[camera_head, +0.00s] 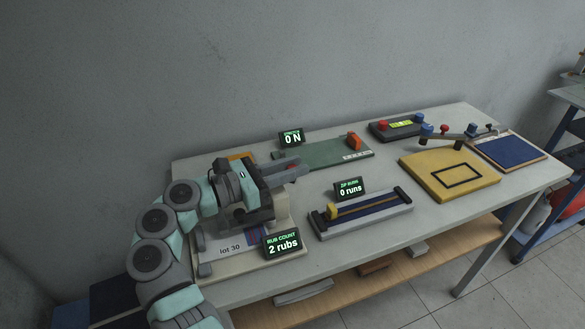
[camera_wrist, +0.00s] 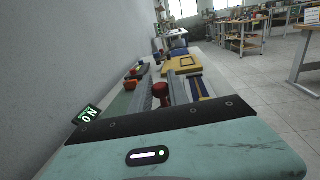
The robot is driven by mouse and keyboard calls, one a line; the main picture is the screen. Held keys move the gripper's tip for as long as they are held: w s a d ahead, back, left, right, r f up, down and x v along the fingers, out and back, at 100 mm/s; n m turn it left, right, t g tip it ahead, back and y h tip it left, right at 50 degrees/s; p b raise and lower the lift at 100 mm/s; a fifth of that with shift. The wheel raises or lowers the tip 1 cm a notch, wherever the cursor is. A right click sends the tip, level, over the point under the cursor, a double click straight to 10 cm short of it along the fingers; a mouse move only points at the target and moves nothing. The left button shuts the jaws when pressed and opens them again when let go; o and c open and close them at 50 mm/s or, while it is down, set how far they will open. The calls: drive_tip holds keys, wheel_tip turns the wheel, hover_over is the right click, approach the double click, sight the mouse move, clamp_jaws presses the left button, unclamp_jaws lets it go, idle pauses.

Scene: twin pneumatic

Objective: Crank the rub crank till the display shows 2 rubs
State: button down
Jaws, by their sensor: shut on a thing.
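The rub count display (camera_head: 283,243) reads "2 rubs" in green. It stands at the front of the rub tester (camera_head: 232,249), a pale base labelled "lot 30" at the left end of the table. My gripper (camera_head: 289,173) is above the tester, pointing right, with its fingers close together. A small red knob, apparently the rub crank's handle, shows between the fingers in the wrist view (camera_wrist: 159,91). My gripper is shut on it. My arm and gripper hide most of the tester and the rest of the crank.
Behind is a green board (camera_head: 330,152) with an orange block and a "0 N" display (camera_head: 292,138). To the right are a zip rig (camera_head: 362,213) with a "0 runs" display (camera_head: 349,188) and a yellow board (camera_head: 450,176). A wall (camera_head: 250,60) runs behind the table.

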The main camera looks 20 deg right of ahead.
drive_tip(key=c, duration=1.3)
unclamp_jaws()
drive_tip(key=shift+o, duration=0.2)
drive_tip(key=a+p, duration=0.2)
drive_tip(key=a, duration=0.9)
drive_tip(key=shift+s, duration=0.2)
drive_tip(key=shift+d, duration=0.1)
